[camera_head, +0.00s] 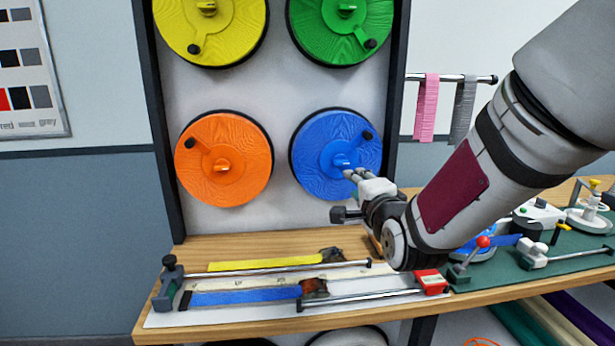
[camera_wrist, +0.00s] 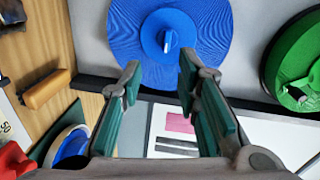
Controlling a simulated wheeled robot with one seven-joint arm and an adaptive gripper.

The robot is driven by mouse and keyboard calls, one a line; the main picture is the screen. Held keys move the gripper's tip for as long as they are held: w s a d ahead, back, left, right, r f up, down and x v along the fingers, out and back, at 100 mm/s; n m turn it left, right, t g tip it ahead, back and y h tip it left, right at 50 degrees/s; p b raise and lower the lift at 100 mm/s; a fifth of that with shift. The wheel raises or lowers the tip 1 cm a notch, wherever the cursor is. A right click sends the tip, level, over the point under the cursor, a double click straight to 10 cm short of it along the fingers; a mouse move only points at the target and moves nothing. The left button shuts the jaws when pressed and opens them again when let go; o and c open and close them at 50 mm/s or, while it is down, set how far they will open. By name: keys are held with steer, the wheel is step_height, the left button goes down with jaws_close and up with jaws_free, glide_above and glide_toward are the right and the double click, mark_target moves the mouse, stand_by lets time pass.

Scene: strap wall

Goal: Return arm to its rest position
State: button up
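My arm reaches in from the right in the head view and ends at my gripper (camera_head: 355,173), in front of the lower right edge of the blue reel (camera_head: 318,155) on the wall. In the wrist view my gripper (camera_wrist: 160,74) has its two green-padded fingers apart with nothing between them. The blue reel shows beyond the fingertips in that view (camera_wrist: 205,35), with its small blue knob (camera_wrist: 168,41) between them in the picture. Whether the fingers touch the reel is not clear.
Orange (camera_head: 250,170), yellow (camera_head: 235,30) and green (camera_head: 325,40) reels hang on the panel. Below lie yellow (camera_head: 265,263) and blue (camera_head: 245,297) straps beside metal bars. Pink (camera_head: 426,105) and grey (camera_head: 464,105) straps hang on a rail. Fixtures crowd the green mat (camera_head: 580,250) at right.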

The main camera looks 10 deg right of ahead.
steer(key=s+r+n+g+p, duration=0.3)
steer(key=s+n+g+p, duration=0.2)
steer(key=s, duration=1.4)
steer(key=s+r+n+g+p, duration=0.3)
steer(key=s+n, duration=0.8)
steer(key=s, duration=0.9)
steer(key=g+p, duration=0.2)
steer(key=g, duration=0.2)
steer(key=shift+s+d+n+g, duration=0.2)
steer(key=shift+d+n+g, duration=0.1)
steer(key=shift+d, duration=0.1)
